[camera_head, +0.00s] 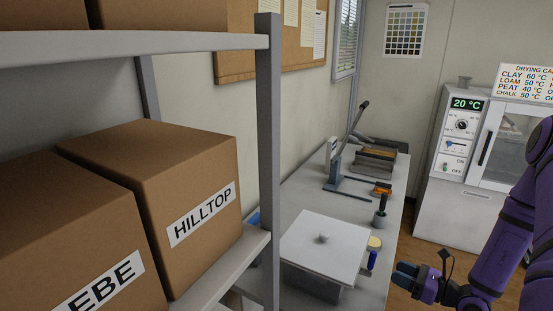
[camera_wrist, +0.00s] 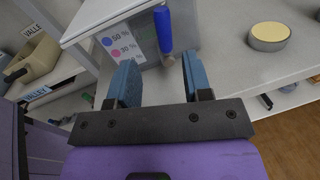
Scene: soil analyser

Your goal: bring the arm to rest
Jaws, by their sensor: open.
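My gripper (camera_head: 406,273) is at the lower right of the head view, beside the bench (camera_head: 378,217), at the end of my purple arm. In the wrist view its two blue fingers (camera_wrist: 158,82) are apart, with nothing held between them.
A round tin (camera_wrist: 269,37) sits on the bench right of the tool. A shelf with cartons, one marked HILLTOP (camera_head: 190,190), fills the left. A drying cabinet (camera_head: 462,140) reading 20 °C stands at the back right. Bare floor (camera_head: 428,256) shows between bench and cabinet.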

